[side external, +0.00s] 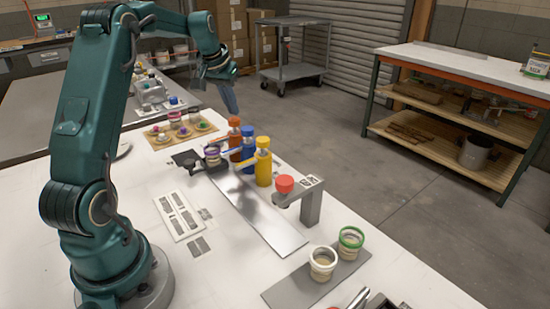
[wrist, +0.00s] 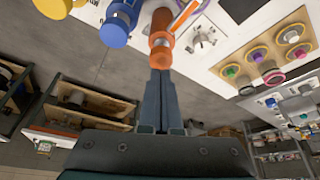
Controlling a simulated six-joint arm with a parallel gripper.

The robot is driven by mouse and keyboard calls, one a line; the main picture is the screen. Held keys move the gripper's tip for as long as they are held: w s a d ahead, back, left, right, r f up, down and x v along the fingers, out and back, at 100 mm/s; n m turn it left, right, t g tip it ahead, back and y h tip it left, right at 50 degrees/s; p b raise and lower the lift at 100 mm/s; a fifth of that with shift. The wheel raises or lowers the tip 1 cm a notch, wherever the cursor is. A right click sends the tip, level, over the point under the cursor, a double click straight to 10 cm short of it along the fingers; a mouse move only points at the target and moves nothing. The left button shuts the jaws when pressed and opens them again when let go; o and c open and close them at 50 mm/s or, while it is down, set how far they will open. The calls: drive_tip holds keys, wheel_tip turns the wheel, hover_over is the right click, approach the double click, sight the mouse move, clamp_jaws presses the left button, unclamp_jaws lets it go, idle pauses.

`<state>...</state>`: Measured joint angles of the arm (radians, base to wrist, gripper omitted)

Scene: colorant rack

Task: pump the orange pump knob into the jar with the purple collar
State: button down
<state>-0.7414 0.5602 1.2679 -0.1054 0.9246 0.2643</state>
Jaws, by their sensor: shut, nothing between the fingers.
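The orange pump knob (side external: 234,121) tops an orange bottle (side external: 235,150) at the far end of a row of pumps. The jar with the purple collar (side external: 212,154) stands upright on a dark holder just left of the orange bottle. Only part of the purple collar (wrist: 187,5) shows at that view's top edge.
A blue pump (side external: 248,140) and a yellow pump (side external: 263,165) stand close beside the orange one. A red button post (side external: 284,184) is nearer. Jars with white (side external: 323,257) and green (side external: 351,237) collars stand on a grey mat. A wooden tray (side external: 158,139) holds jars behind.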

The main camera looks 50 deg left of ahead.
drive_tip(key=shift+f, duration=0.2)
idle(0.5)
drive_tip(key=shift+f, duration=1.1)
drive_tip(key=shift+r, duration=1.3)
drive_tip(key=shift+f, duration=0.1)
drive_tip(key=shift+f, duration=1.25)
drive_tip(key=shift+r, duration=1.35)
